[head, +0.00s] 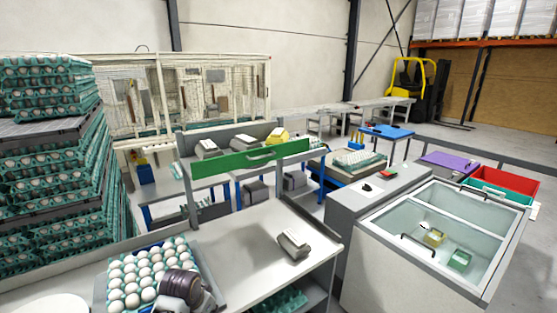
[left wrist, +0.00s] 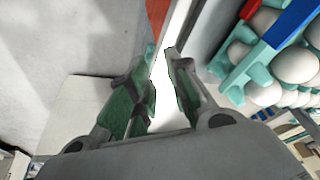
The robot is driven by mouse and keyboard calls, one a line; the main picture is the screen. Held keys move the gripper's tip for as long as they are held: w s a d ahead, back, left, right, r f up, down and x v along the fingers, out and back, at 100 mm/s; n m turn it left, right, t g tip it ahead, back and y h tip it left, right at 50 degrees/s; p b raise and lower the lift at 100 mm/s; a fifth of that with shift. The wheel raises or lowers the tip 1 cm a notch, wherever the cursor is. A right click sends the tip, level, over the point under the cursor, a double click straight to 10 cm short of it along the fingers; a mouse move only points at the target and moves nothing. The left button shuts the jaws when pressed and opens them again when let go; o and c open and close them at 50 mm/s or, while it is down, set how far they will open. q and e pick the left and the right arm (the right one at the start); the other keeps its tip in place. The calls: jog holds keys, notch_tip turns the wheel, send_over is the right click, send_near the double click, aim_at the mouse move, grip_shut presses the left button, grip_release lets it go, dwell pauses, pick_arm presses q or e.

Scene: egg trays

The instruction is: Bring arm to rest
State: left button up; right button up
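In the left wrist view my left gripper (left wrist: 161,70) is open, with a gap between its two fingers. I see nothing held between them, only a bright white strip behind. A teal egg tray (left wrist: 236,72) with white eggs is to the right of the fingers and apart from them. In the head view a grey and dark link of my arm shows low, over the near right part of an egg tray (head: 101,293) full of white eggs on the bench. My left gripper's fingers cannot be made out there. My right gripper shows in neither view.
A tall stack of teal egg trays (head: 45,165) stands at the left. A white bench (head: 245,255) bears a small grey device (head: 293,245) and a green bar (head: 250,158) stands behind it. A glass-topped chest (head: 430,235) is at the right. The bench middle is clear.

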pick_arm(q)
jog(key=s+n, duration=0.3)
jog(key=s, duration=1.8)
notch_tip(320, 180, down, 36)
jog(key=s+g+b, duration=0.2)
jog(key=s, duration=0.1)
jog(key=s+a+f+b, duration=0.1)
jog(key=s+a+f, duration=0.1)
jog(key=s+f, duration=0.8)
jog(key=s+a+f+b, duration=0.1)
jog(key=s+a+f, duration=0.1)
jog(key=s+f, duration=0.9)
jog(key=shift+s+a+m+g+y, duration=0.2)
jog(key=shift+a+m+g+y, duration=0.1)
jog(key=shift+a+m+g, duration=0.1)
